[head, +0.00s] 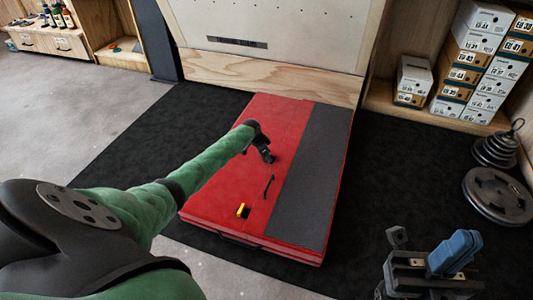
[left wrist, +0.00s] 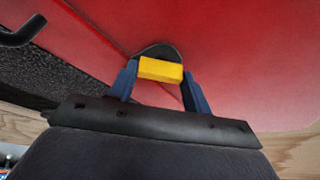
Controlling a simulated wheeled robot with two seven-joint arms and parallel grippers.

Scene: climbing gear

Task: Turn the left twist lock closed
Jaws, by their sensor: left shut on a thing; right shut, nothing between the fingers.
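My left gripper (head: 267,155) is low over the red part of the crash mat (head: 220,185). In the left wrist view its blue fingers (left wrist: 160,85) are shut on the sides of a yellow block (left wrist: 161,69), the handle of a twist lock, with a dark rounded base behind it. This lock is hidden by the gripper in the head view. Another yellow-and-black piece (head: 243,211) lies on the mat nearer its front edge, apart from the gripper. I cannot tell how far the held handle is turned. My right gripper (head: 455,252) is shut and empty at the lower right.
A wooden wall base (head: 270,76) stands behind the mat. Weight plates (head: 497,195) and shoe boxes (head: 466,75) are at the right.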

